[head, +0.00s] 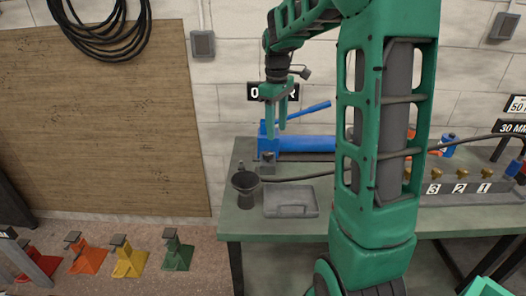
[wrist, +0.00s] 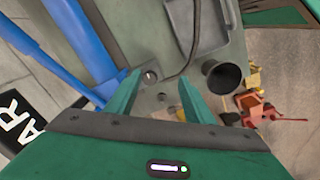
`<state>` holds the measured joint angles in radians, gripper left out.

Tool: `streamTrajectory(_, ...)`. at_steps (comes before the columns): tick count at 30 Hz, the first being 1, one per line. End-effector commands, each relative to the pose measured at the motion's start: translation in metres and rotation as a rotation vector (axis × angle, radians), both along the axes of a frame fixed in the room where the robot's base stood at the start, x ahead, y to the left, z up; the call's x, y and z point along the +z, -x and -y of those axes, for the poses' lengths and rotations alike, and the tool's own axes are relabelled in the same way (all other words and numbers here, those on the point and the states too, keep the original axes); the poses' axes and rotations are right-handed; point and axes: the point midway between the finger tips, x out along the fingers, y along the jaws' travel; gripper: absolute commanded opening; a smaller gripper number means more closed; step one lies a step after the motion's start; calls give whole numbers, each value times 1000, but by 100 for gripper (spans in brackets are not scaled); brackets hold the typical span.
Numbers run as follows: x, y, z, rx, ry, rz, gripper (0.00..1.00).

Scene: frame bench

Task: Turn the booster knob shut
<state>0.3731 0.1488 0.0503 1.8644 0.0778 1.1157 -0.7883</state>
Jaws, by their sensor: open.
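The blue booster (head: 305,144), a long cylinder with a raised lever, lies at the left of the green bench. At its left end is a small grey block (head: 267,163) that seems to carry the knob. In the wrist view, a small round grey knob (wrist: 150,76) shows just beyond my fingertips, nearer the left finger. The blue booster (wrist: 78,45) fills the upper left there. My gripper (head: 274,132) points down above that end of the booster, open and empty. Its two fingers (wrist: 160,78) are apart. I cannot tell the knob's turn position.
A dark cup (head: 245,188) and a grey flat tray (head: 291,203) stand at the bench's front left. A dark hose runs right from the block. Several brass valves with number labels (head: 460,188) stand at the right. A black sign (head: 256,91), partly hidden by my gripper, hangs behind.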

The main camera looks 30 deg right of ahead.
Motion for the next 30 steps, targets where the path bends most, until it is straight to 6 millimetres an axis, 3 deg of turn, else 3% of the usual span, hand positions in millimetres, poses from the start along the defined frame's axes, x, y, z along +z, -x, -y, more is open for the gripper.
streamTrajectory(3, -8, -33, 2, 100, -16, 3, 48)
streamTrajectory(9, -14, -56, 2, 178, -30, 7, 48)
streamTrajectory(14, -29, -57, 0, 185, -32, 5, 48)
streamTrajectory(24, -87, -56, -1, 184, -31, 5, 48)
streamTrajectory(30, -111, -56, 0, 183, -31, 7, 48)
